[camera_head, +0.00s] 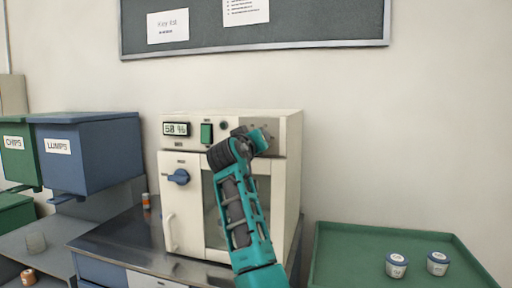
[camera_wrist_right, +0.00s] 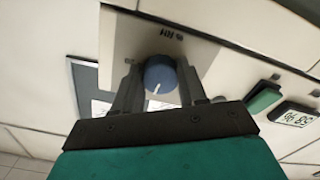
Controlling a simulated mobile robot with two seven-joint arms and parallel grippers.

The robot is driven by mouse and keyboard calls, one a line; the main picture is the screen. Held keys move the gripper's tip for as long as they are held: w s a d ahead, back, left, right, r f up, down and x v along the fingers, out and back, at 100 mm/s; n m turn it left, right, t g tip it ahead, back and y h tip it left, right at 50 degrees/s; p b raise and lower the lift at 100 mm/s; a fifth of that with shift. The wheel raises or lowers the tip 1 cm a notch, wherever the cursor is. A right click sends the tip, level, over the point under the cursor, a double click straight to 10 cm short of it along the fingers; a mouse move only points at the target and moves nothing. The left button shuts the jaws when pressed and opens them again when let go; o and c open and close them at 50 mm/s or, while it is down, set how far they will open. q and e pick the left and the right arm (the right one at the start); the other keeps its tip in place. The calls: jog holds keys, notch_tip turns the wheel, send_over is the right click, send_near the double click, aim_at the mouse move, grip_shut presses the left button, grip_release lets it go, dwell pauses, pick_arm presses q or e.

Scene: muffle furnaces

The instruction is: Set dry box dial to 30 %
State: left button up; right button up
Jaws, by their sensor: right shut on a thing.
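The dry box (camera_head: 294,150) is a cream cabinet on the bench. Its display (camera_head: 176,129) shows a reading in the fifties in percent; I cannot tell whether the last digit is 0 or 8. The display also shows in the right wrist view (camera_wrist_right: 297,117). The dial (camera_wrist_right: 160,77) is a round blue knob with a white pointer line on a grey plate. My right gripper (camera_wrist_right: 160,88) has a finger on each side of the dial and is shut on it. In the head view my right gripper (camera_head: 264,140) hides the dial. My left gripper is out of view.
A green switch (camera_head: 207,133) sits beside the display. A blue door knob (camera_head: 178,177) and a white handle (camera_head: 170,232) are on the door. A green tray (camera_head: 345,250) with two small jars stands right; blue and green bins (camera_head: 100,155) are left.

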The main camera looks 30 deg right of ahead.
pick_arm(q)
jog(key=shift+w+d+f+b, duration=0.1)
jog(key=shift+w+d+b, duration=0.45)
jog(key=shift+b, duration=0.25)
pick_arm(e)
jog(key=shift+w+f+m, duration=0.1)
jog(key=shift+m, duration=2.1)
jog(key=o, duration=1.1)
jog(key=shift+c, duration=0.2)
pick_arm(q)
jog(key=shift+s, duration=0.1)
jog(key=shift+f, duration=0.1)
pick_arm(e)
jog(key=shift+a, duration=0.15)
